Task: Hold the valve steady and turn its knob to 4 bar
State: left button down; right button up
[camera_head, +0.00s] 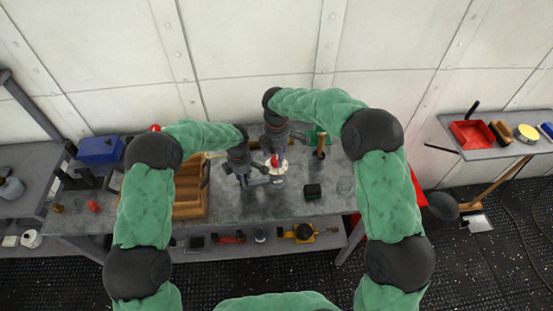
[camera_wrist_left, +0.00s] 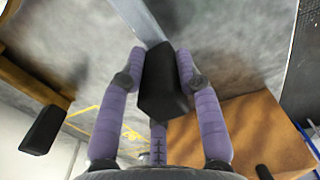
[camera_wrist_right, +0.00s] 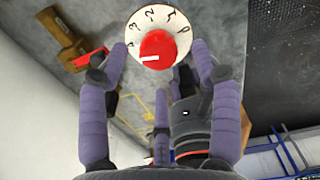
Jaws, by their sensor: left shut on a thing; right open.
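The valve's white dial (camera_head: 283,168) with its red knob (camera_head: 275,160) shows at the middle of the bench. In the right wrist view the dial (camera_wrist_right: 174,22) carries printed numbers, and the red knob (camera_wrist_right: 162,45) has a white mark pointing left, on the side of the higher numbers; the exact reading is unclear. My right gripper (camera_head: 275,150) is open, its fingers (camera_wrist_right: 156,58) spread around the knob; contact cannot be told. My left gripper (camera_head: 243,180), lower and left of the dial, is shut on a black grip (camera_wrist_left: 164,85) at the end of a grey bar (camera_wrist_left: 140,20).
A wooden tray (camera_head: 187,211) stands left of the grippers. A black block (camera_head: 313,191) lies to the right on the grey bench (camera_head: 250,210). A blue box (camera_head: 100,150) is at the left end. A side shelf at right holds a red tray (camera_head: 471,134).

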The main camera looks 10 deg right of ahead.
aim_at(276, 160)
notch_tip(276, 160, up, 8)
dwell(0.5)
pick_arm(q)
jog(key=c, duration=0.8)
grip_release()
pick_arm(e)
jog(key=shift+f, duration=0.1)
pick_arm(q)
jog(key=shift+r, duration=0.1)
